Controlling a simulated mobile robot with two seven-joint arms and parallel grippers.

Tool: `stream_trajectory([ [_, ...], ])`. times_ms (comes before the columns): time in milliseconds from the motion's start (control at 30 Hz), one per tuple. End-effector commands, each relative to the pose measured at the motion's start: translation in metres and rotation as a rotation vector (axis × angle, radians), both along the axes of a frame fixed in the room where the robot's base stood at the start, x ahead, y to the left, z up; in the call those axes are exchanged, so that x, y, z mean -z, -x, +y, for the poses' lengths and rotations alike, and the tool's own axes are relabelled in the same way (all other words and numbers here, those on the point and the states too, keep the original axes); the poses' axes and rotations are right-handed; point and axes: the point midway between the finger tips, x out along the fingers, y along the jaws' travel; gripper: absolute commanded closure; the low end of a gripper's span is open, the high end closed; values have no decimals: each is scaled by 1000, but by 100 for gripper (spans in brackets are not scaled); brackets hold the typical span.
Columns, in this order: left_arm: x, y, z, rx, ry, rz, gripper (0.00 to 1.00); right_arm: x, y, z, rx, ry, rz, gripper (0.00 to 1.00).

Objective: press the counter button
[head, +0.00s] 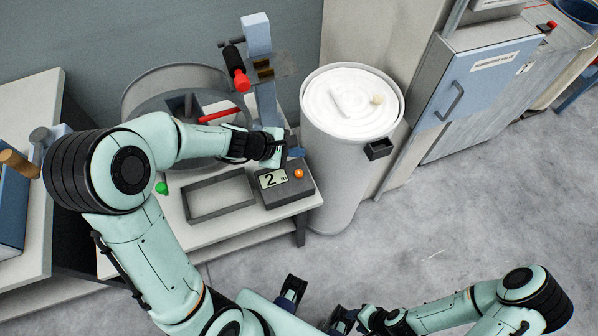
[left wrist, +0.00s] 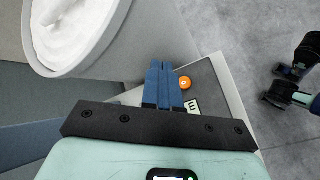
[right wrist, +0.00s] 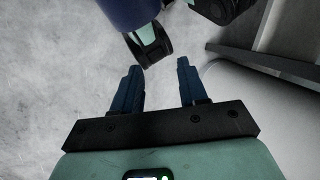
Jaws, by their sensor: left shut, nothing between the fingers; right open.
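The counter (head: 285,194) is a dark grey box on the light table's front right corner. The button (left wrist: 185,82) also shows in the left wrist view, just right of my left fingertips. My left gripper (head: 294,153) is shut and empty, just behind the counter in the head view; contact with the button is not visible. My right gripper (head: 342,318) is low at the bottom of the head view. It is open and empty in the right wrist view (right wrist: 158,78).
A white-filled round can (head: 325,150) stands close right of the table. An empty grey tray frame (head: 220,207) lies left of the counter. A blue post (head: 257,40) with a red-tipped handle (head: 242,82) rises behind. The floor at right is clear.

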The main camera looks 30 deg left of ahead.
Motion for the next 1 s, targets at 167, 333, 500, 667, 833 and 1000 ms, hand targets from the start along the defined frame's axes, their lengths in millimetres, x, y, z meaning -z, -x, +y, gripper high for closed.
stream_trajectory([
  [167, 23, 1, 0, 2, -1, 2, 100, 21, 7, 0, 0, 0, 9, 57],
  [333, 48, 1, 0, 1, -1, 2, 100, 43, 12, 0, 1, 1, 12, 57],
  [500, 71, 1, 0, 1, -1, 2, 100, 63, 10, 0, 5, 3, -4, 57],
  [667, 82, 0, 0, 1, -1, 0, 100, 71, 3, -1, 10, 8, -26, 57],
  [833, 82, 0, 0, 1, -1, 0, 100, 71, 2, -1, 11, 8, -32, 57],
  [1000, 81, 0, 0, 1, -1, 0, 100, 70, 2, 0, 11, 7, -31, 57],
])
